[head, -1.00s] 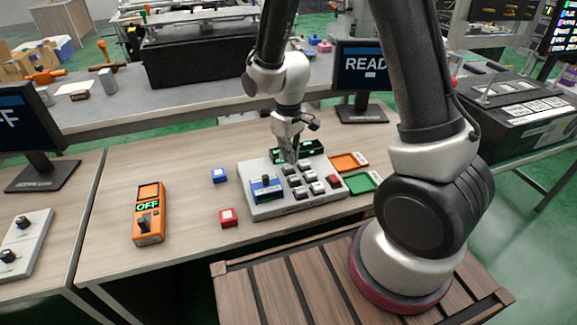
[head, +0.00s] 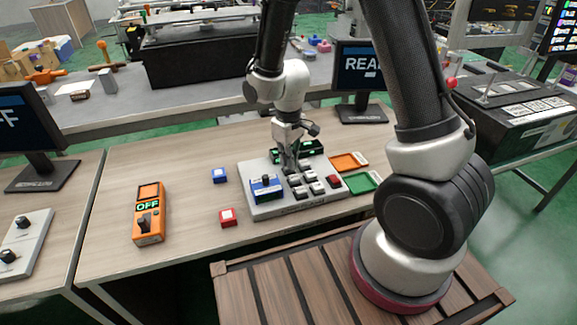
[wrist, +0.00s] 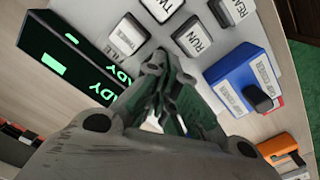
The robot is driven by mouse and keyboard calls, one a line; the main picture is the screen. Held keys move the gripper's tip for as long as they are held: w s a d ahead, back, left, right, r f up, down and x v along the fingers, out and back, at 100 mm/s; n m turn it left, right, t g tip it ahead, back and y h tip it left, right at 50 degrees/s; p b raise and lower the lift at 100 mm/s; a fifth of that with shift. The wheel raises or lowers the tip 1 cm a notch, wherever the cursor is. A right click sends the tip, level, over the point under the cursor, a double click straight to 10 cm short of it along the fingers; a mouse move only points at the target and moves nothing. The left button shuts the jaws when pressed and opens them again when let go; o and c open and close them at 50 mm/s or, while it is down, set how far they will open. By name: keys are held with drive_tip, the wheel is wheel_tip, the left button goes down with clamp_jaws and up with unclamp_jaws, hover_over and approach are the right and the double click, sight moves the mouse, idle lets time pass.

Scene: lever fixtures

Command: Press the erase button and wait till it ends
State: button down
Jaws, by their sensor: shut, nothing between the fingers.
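A light grey panel (head: 285,207) on the table carries several white push buttons and one red button (head: 333,181). In the wrist view, a white button reads RUN (wrist: 193,37), and another white button (wrist: 125,37) lies beside my fingertips with small, unclear lettering. I cannot read an erase label on any button. My gripper (head: 289,168) is shut and empty, pointing down low over the back left of the button group. It also shows in the wrist view (wrist: 156,62), where its fingers hide part of the panel. Whether it touches a button is unclear.
A blue block (head: 266,188) sits on the panel's left. A black display (wrist: 75,58) with green READY text stands behind.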

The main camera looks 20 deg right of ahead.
drive_tip(key=shift+f, duration=0.3)
wheel_tip(320, 180, up, 8)
idle(0.8)
drive_tip(key=shift+s, duration=0.1)
drive_tip(key=s+d+r+m+t, duration=0.2)
drive_tip(key=s+d+r+m, duration=0.1)
drive_tip(key=s+d+r, duration=0.4)
drive_tip(key=s+d+r+m+t, duration=0.2)
drive_tip(key=s+d+r+m, duration=0.1)
drive_tip(key=s+d+r, duration=0.5)
drive_tip(key=s+v, duration=0.1)
drive_tip(key=v, duration=0.6)
drive_tip(key=shift+s+f, duration=0.2)
drive_tip(key=shift+f, duration=0.05)
